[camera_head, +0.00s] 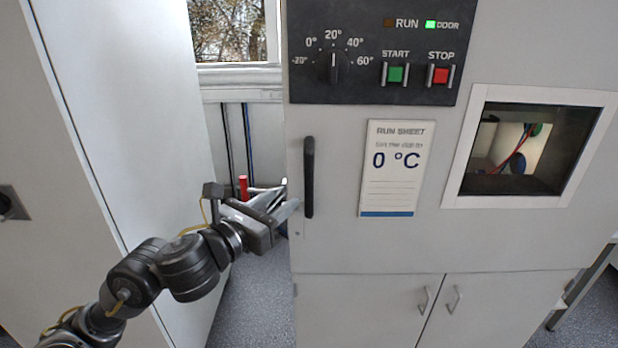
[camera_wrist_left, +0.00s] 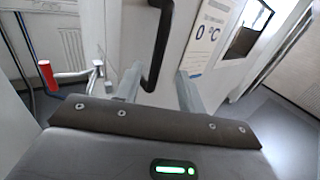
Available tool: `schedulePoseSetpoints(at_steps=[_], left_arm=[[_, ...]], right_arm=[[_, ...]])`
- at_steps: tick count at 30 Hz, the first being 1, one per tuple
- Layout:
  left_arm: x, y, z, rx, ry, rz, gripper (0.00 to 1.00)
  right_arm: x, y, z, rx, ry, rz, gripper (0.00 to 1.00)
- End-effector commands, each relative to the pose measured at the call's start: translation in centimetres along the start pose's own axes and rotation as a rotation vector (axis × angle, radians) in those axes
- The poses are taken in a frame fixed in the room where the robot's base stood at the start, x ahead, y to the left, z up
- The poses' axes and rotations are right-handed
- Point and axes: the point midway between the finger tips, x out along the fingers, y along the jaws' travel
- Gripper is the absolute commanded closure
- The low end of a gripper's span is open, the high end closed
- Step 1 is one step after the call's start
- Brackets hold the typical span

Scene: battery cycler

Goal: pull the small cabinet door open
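The grey cabinet's upper door (camera_head: 338,240) looks shut. It has a black upright bar handle (camera_head: 309,177) near its left edge, which also shows in the left wrist view (camera_wrist_left: 158,45). My left gripper (camera_head: 288,200) is just left of the handle's lower part. In the left wrist view its two fingers (camera_wrist_left: 160,88) are apart, with the handle's lower end appearing between them in the picture. I cannot tell whether they touch it. Two lower doors (camera_head: 370,310) with small metal handles look shut. My right gripper is not in view.
A control panel (camera_head: 372,52) with dial, buttons and a lit green DOOR lamp (camera_head: 430,24) is above. A run sheet (camera_head: 393,168) and a window (camera_head: 525,150) are on the door. A red-handled pipe fitting (camera_head: 243,187) is behind my gripper. A tall white panel (camera_head: 125,100) stands left.

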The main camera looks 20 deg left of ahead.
Motion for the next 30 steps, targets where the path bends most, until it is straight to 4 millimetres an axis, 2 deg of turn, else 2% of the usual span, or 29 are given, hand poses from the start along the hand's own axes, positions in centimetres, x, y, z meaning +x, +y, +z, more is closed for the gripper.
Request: schedulePoseSetpoints(at_steps=[8,10,15,21,25,30], left_arm=[[1.9,0.0,-0.4,-0.003,-0.005,-0.001,0.60],[2.8,0.0,-0.4,-0.004,-0.005,0.000,0.60],[6.2,0.0,-0.3,-0.015,0.002,0.000,0.60],[9.3,0.0,-0.1,-0.013,0.002,0.000,0.60],[10.4,0.0,-0.1,-0.010,0.001,-0.001,0.60],[10.9,0.1,-0.1,-0.008,0.001,0.000,0.60]], right_arm=[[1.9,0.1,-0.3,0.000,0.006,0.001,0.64],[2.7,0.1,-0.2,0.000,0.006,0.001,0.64],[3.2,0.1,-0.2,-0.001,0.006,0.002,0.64],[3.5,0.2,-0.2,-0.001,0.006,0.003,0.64],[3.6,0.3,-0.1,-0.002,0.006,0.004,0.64],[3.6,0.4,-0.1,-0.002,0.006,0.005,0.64]])
